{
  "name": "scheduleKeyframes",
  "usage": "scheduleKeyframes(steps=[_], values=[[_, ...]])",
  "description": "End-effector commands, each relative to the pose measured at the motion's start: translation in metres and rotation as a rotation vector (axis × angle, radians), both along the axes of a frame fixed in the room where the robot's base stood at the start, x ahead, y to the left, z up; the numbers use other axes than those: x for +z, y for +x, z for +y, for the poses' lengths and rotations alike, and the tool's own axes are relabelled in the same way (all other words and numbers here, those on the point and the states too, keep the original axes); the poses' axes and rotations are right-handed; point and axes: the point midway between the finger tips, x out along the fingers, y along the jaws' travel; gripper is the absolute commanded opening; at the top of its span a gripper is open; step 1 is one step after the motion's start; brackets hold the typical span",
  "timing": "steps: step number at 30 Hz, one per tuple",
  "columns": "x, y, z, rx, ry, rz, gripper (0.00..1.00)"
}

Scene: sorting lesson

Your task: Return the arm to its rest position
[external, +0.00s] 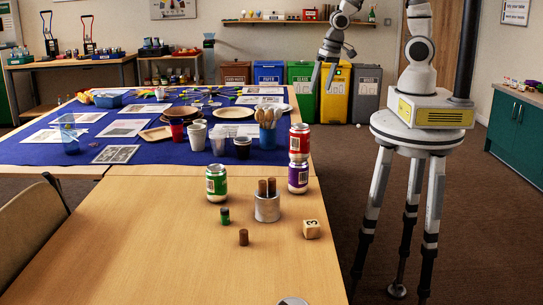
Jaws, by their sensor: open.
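My gripper (322,76) hangs from my arm in the upper middle of the external view. Its two fingers point down and stand apart, with nothing between them. It appears in front of the coloured bins at the back and above the table's right edge; its exact height and distance are hard to tell. My arm rises from a white and yellow base on a round stand with metal legs at the right. The wooden table (180,250) stands to the left of my base.
A red can (299,138) sits on a purple can (298,178) near the table's right edge. Bins line the back wall; the floor between table and stand is clear.

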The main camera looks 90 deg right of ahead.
Motion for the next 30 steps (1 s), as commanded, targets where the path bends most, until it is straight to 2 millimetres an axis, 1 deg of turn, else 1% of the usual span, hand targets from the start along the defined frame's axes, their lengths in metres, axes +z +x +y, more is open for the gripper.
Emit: scheduleKeyframes(steps=[1,3,8,9,11,12,14,15,18,21,24,27,30], values=[[0.019,0.004,0.005,0.044,-0.028,-0.029,1.00],[0.041,0.005,0.012,0.102,-0.055,-0.060,1.00],[0.092,0.001,0.032,0.235,-0.093,-0.135,1.00],[0.104,-0.001,0.038,0.270,-0.099,-0.156,1.00],[0.122,-0.006,0.047,0.321,-0.103,-0.186,1.00],[0.134,-0.010,0.053,0.359,-0.105,-0.205,1.00],[0.151,-0.020,0.060,0.417,-0.112,-0.228,1.00],[0.162,-0.027,0.063,0.456,-0.118,-0.237,1.00],[0.183,-0.050,0.067,0.555,-0.145,-0.241,1.00],[0.196,-0.071,0.067,0.640,-0.173,-0.231,1.00],[0.203,-0.086,0.067,0.701,-0.193,-0.221,1.00],[0.206,-0.095,0.066,0.734,-0.204,-0.215,1.00],[0.206,-0.098,0.066,0.746,-0.207,-0.212,1.00]])
